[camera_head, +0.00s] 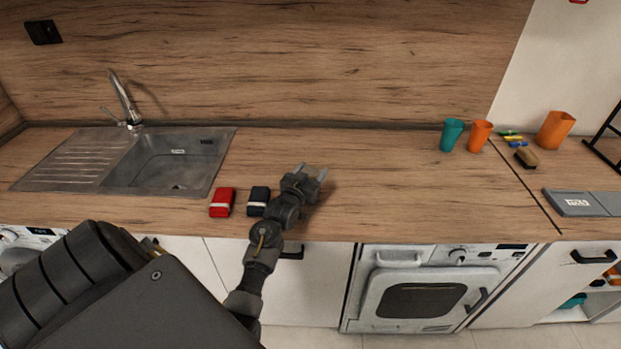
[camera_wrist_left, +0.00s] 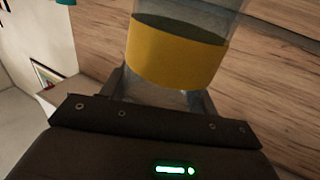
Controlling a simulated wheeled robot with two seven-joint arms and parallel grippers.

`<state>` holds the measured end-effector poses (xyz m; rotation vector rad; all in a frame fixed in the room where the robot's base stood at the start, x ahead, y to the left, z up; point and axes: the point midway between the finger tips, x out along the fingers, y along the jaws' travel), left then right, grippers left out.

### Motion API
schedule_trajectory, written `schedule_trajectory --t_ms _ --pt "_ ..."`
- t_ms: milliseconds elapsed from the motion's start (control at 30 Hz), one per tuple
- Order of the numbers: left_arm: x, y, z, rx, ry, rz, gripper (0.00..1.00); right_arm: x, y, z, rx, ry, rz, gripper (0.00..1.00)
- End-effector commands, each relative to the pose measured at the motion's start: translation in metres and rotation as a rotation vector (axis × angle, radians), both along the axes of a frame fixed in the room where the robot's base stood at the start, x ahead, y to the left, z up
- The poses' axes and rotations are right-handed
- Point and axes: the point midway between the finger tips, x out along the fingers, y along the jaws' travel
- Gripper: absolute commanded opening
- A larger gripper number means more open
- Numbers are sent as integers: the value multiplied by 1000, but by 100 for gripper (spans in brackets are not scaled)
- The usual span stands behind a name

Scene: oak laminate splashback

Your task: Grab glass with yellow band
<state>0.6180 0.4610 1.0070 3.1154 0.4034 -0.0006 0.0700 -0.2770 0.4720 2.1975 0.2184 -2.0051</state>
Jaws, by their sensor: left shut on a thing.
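The glass with the yellow band (camera_wrist_left: 176,52) fills the upper middle of the left wrist view. It is clear, with a wide yellow band around it. My left gripper (camera_wrist_left: 165,90) is shut on the glass, with a finger on each side of its lower part. In the head view my left gripper (camera_head: 313,175) is over the worktop, right of the dark box. The glass is hard to make out there because it is transparent. My right gripper is in neither view.
A red box (camera_head: 222,202) and a dark box (camera_head: 259,201) are left of the gripper. The sink (camera_head: 178,165) is at left. A teal cup (camera_head: 451,134) and orange cup (camera_head: 480,135) stand at right. The middle worktop is clear.

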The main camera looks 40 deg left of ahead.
Motion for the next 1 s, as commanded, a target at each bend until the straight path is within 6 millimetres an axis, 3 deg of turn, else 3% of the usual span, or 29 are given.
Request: schedule_trajectory --t_ms 200,467,700,1000 --pt "1 0 27 5 -9 0 18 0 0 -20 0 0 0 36" --pt "-51 -8 88 8 -6 0 18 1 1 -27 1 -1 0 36" --pt "-105 -16 111 6 0 0 18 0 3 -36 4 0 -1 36" --pt "-136 -21 126 2 0 0 18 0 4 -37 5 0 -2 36"
